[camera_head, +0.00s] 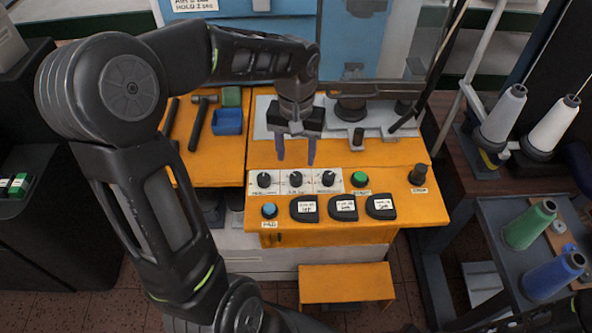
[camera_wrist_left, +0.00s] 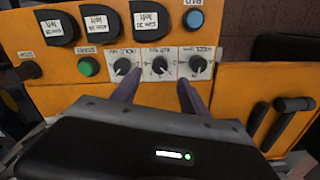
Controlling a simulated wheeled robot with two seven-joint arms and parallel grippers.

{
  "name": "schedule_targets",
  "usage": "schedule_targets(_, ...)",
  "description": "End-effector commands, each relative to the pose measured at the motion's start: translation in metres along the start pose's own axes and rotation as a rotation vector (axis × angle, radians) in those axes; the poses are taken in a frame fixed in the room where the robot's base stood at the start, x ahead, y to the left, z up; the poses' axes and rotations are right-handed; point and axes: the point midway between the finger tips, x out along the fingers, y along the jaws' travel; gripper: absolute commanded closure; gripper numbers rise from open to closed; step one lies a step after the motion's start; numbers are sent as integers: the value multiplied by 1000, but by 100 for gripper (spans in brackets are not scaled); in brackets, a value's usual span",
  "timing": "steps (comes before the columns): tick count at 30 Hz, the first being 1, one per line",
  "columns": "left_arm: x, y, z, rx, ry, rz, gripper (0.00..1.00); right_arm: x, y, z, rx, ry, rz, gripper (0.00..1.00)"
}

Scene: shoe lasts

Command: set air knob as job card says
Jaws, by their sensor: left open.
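Three black knobs sit in a row on white plates on the orange panel: a left knob (camera_head: 264,180), a middle knob (camera_head: 296,179) and a right knob (camera_head: 328,178). Their small labels are hard to read, so I cannot tell surely which is the air knob. My left gripper (camera_head: 296,161) is open and empty, pointing down just behind the middle knob. In the left wrist view, its fingers (camera_wrist_left: 159,80) stand either side of the middle knob (camera_wrist_left: 160,65), apart from it. I cannot identify a job card. My right gripper is not in view.
A green button (camera_head: 360,179), a blue button (camera_head: 269,210) and a dark knob (camera_head: 418,174) are on the panel. Three black labelled pieces (camera_head: 343,207) line its front. Hammers and a blue bin (camera_head: 228,121) lie left. Thread cones (camera_head: 530,225) stand right.

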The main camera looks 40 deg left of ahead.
Motion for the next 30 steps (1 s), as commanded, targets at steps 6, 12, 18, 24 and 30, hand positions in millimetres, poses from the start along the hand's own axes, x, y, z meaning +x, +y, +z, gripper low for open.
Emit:
schedule_targets(6,22,0,1,0,-5,0,48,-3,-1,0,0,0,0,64)
schedule_targets(12,54,0,1,0,-5,0,48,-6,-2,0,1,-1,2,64)
schedule_targets(18,74,0,0,-1,-2,0,48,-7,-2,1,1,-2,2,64)
schedule_targets(24,76,0,0,-1,0,0,48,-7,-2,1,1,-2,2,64)
schedule_targets(30,76,0,0,0,0,0,57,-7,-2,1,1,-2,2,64)
